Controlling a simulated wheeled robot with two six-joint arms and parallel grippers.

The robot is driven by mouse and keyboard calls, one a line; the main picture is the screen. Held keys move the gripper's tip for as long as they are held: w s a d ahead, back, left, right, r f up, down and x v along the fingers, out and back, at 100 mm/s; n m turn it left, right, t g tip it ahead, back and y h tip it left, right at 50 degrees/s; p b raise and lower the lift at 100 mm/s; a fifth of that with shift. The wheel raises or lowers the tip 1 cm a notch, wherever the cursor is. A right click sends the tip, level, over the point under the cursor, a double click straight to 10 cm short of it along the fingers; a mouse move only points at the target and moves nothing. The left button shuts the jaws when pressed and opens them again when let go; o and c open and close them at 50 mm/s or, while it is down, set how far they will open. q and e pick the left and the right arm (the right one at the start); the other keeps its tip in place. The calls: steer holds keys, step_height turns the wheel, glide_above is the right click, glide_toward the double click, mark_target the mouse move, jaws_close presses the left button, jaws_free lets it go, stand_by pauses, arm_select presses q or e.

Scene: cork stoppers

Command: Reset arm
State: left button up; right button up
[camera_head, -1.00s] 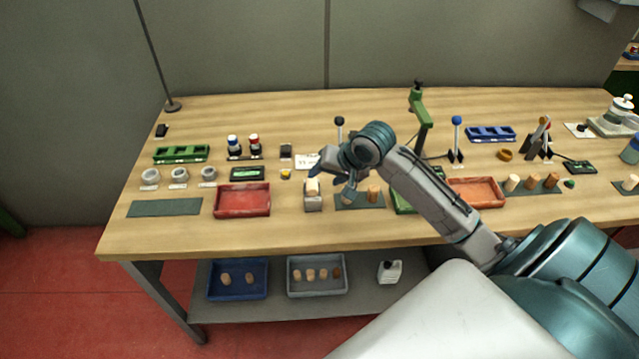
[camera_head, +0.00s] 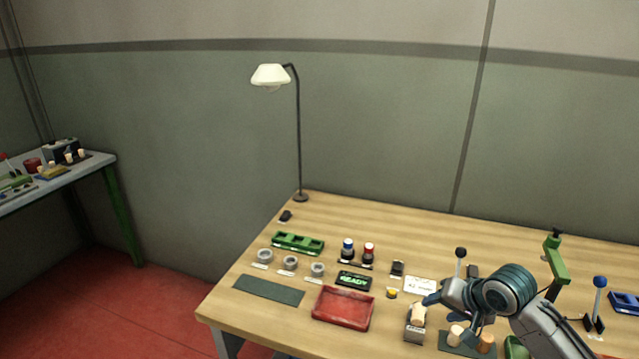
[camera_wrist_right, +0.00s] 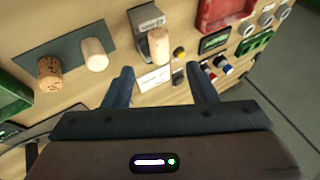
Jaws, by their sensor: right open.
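My right gripper (camera_wrist_right: 162,82) is open in the right wrist view, with nothing between its two dark fingers. In the head view the right arm comes in from the lower right and its gripper is over the bench, by a grey holder (camera_head: 414,333). A pale cork (camera_head: 418,313) sits in that holder; in the wrist view this cork (camera_wrist_right: 158,45) is beyond the fingertips, apart from them. Two more corks, one light (camera_wrist_right: 93,55) and one brown speckled (camera_wrist_right: 50,73), stand on a dark mat beside the holder. My left gripper is not in view.
The wooden bench (camera_head: 262,316) carries a red tray (camera_head: 343,308), a green rack (camera_head: 298,243), grey rings, a READY display (camera_head: 354,281) and a green stand (camera_head: 556,265). A lamp (camera_head: 299,140) rises at the back left corner. Another table (camera_head: 95,165) stands far left.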

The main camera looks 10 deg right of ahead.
steer(key=s+a+f+n+g, duration=0.1)
steer(key=s+a+f+n, duration=0.3)
steer(key=s+a+f, duration=0.45)
steer(key=s+a+f+n+g+h, duration=0.1)
steer(key=s+f+n, duration=0.1)
steer(key=s, duration=0.6)
steer(key=s+a+f+n+g+h, duration=0.1)
steer(key=s+f+n+h, duration=0.1)
steer(key=s, duration=0.7)
steer(key=s+d+f+g+b, duration=0.1)
steer(key=d+f, duration=0.1)
steer(key=f, duration=1.5)
steer(key=s+d+f+g, duration=0.1)
steer(key=f, duration=1.6)
steer(key=s+d+f, duration=0.1)
steer(key=s+f, duration=1.6)
steer(key=shift+g+b, duration=0.3)
steer(key=shift+b, duration=0.05)
